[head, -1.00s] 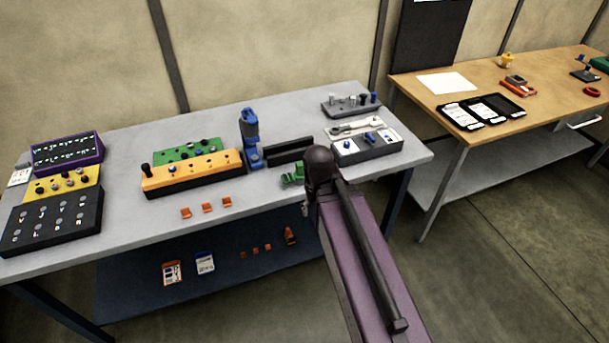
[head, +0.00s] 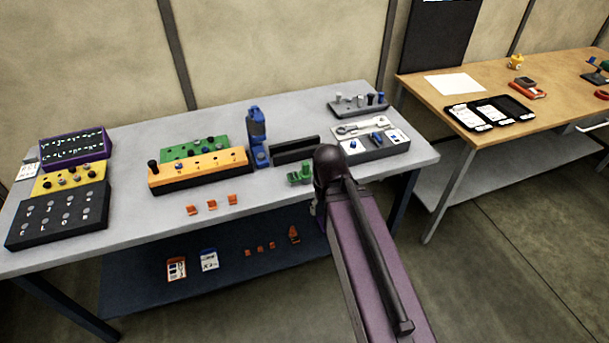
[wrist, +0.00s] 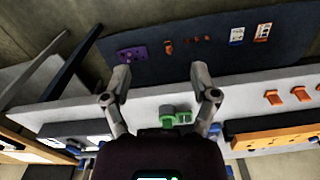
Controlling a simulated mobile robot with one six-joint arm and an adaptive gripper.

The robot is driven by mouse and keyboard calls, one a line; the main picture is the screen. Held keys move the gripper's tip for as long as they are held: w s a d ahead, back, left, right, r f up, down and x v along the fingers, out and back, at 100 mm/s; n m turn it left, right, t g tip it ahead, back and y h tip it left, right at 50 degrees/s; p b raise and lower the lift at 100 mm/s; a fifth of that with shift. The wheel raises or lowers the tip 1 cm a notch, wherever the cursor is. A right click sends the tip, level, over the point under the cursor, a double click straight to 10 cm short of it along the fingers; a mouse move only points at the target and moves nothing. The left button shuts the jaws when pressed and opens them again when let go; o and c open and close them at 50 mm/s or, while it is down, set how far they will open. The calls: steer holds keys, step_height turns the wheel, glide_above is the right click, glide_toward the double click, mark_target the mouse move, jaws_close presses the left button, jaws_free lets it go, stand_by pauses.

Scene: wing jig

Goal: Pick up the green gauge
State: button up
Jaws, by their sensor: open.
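The green gauge (head: 300,174) is a small green piece on the grey bench, near its front edge and just left of my arm in the head view. In the wrist view the green gauge (wrist: 176,117) lies on the pale bench top, between the two fingers and nearer the palm than the tips. My gripper (wrist: 161,78) is open and empty, with its fingers spread wide. I cannot tell its height above the bench. In the head view my arm hides the fingers.
A dark slotted block (head: 295,150) stands right behind the gauge, with a blue upright tool (head: 257,136) to its left. A grey tray (head: 375,148) stands at the right. An orange block (head: 199,171) and several small orange clips (head: 212,205) lie left. The bench front between is clear.

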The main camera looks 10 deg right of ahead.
steer(key=shift+c, duration=0.3)
step_height(320, 180, up, 6)
steer(key=n+p, duration=0.2)
steer(key=p, duration=0.4)
glide_above(306, 163)
steer(key=shift+r, duration=0.15)
steer(key=shift+f, duration=0.2)
step_height(306, 163, down, 8)
steer(key=b, duration=0.8)
steer(key=shift+f, duration=0.15)
steer(key=shift+f+b, duration=0.1)
steer(key=shift+b, duration=0.2)
steer(key=shift+w+f+b, duration=0.1)
steer(key=shift+f+b, duration=2.4)
